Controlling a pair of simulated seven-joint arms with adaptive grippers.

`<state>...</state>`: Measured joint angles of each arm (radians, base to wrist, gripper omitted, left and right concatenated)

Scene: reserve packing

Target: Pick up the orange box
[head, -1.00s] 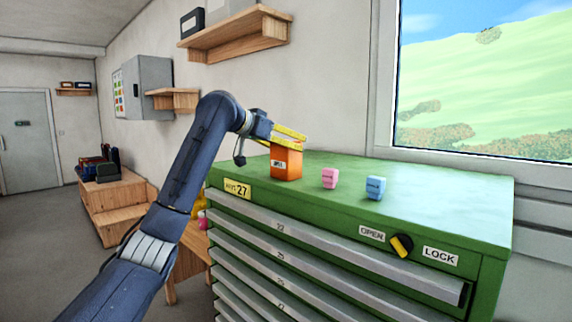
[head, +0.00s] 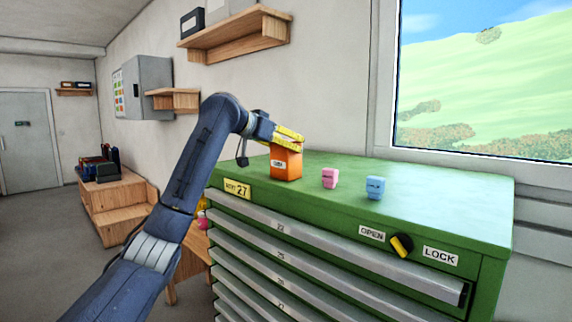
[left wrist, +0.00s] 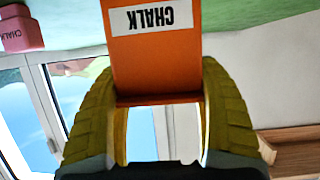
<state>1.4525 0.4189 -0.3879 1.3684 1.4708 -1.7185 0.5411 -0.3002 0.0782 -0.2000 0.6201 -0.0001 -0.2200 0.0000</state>
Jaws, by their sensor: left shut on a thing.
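The orange box (head: 286,165) is at the back left of the green cabinet's top in the head view, with a white label. In the left wrist view the orange box (left wrist: 155,65) fills the upper middle, and its label reads CHALK, upside down. My left gripper (head: 288,139), with yellow fingers, is shut on the upper part of the box. Its fingers (left wrist: 158,100) show on both sides of the box in the left wrist view. I cannot tell whether the box's base touches the cabinet top. My right gripper is not in view.
A pink box (head: 330,178) and a blue box (head: 375,187) stand to the right on the green cabinet (head: 440,200). The pink box also shows in the left wrist view (left wrist: 20,30). A wooden shelf (head: 236,36) hangs on the wall above. The cabinet top's right side is clear.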

